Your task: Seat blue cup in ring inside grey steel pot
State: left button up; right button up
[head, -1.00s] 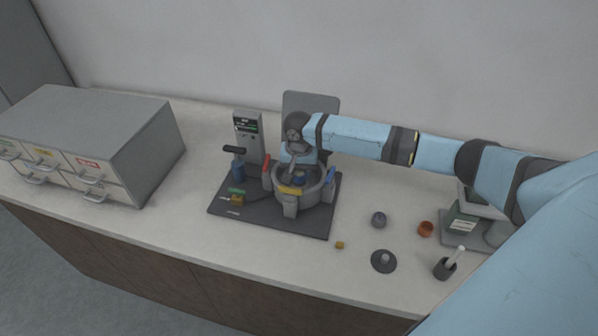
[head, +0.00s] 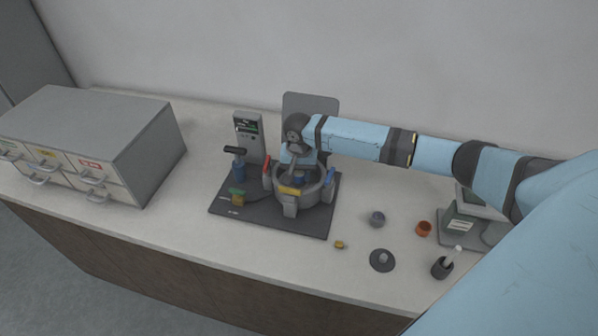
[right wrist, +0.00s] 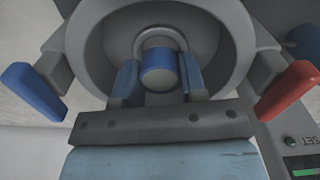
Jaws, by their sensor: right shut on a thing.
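The grey steel pot (head: 290,194) stands on a dark base mat, with a blue, a red and a yellow clamp handle around its rim. My right gripper (head: 299,175) reaches into the pot from above. In the right wrist view my right gripper (right wrist: 157,75) is shut on the blue cup (right wrist: 158,68), one finger at each side. A light grey ring (right wrist: 157,34) shows around the far side of the cup inside the pot. I cannot tell whether the cup sits fully down in it. The left gripper is out of view.
Grey drawers (head: 90,140) stand at left. A grey cup (head: 377,219), an orange cup (head: 423,228), a dark lid (head: 382,260) and a mortar (head: 442,267) sit at right.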

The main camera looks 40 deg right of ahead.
jog(key=shift+f+p, duration=0.7)
jog(key=shift+p, duration=0.15)
dwell(1.1)
jog(key=shift+f+p, duration=0.1)
jog(key=shift+p, duration=0.3)
jog(key=shift+s+f, duration=0.1)
jog(key=shift+f, duration=0.1)
